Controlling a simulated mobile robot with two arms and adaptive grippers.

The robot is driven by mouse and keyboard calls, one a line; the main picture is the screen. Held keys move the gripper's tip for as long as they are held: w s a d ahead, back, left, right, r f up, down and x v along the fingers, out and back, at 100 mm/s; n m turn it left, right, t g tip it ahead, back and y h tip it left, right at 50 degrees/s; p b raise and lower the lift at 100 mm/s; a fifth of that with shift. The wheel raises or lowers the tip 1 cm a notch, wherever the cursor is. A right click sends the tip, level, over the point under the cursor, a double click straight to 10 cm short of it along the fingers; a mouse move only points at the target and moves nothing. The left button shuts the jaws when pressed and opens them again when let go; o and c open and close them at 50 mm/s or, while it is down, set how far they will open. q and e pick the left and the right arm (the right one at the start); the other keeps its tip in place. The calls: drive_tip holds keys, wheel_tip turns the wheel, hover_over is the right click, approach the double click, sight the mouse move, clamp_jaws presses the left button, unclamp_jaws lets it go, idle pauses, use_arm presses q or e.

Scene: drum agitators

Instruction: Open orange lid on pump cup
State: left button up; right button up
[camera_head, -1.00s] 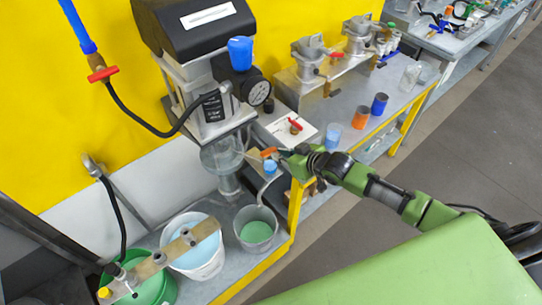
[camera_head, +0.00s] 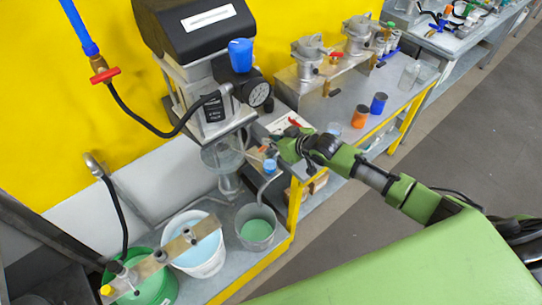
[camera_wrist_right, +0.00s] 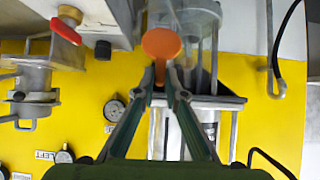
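The orange lid (camera_wrist_right: 161,43) is a round disc with a short tab in the right wrist view. My right gripper (camera_wrist_right: 160,76) has its two fingertips closed in on that tab, one on each side. In the head view the right gripper (camera_head: 279,142) is above a small blue cup (camera_head: 270,166), and the lid is hardly distinguishable there. The blue cup stands below and slightly left of the gripper, by the pump machine. The cup does not show clearly in the wrist view. My left gripper is not in view.
A glass vessel (camera_head: 222,155) hangs under the machine, left of the gripper. Below are a grey bucket (camera_head: 257,240) and a white bucket (camera_head: 203,262). Orange (camera_head: 360,116) and blue (camera_head: 378,103) containers stand on the bench to the right.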

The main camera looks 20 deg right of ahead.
drive_tip(key=shift+w+a+r, duration=0.1)
drive_tip(key=shift+w+a, duration=0.05)
drive_tip(key=shift+w, duration=0.3)
drive_tip(key=shift+w+a+b, duration=0.2)
drive_tip(key=shift+w+b, duration=0.1)
drive_tip(key=shift+w, duration=0.2)
drive_tip(key=shift+w+a+b, duration=0.15)
drive_tip(key=shift+w+b, duration=0.15)
drive_tip(key=shift+w, duration=0.15)
drive_tip(key=shift+w+a+r, duration=0.1)
drive_tip(key=shift+w+a, duration=0.05)
drive_tip(key=shift+w, duration=0.3)
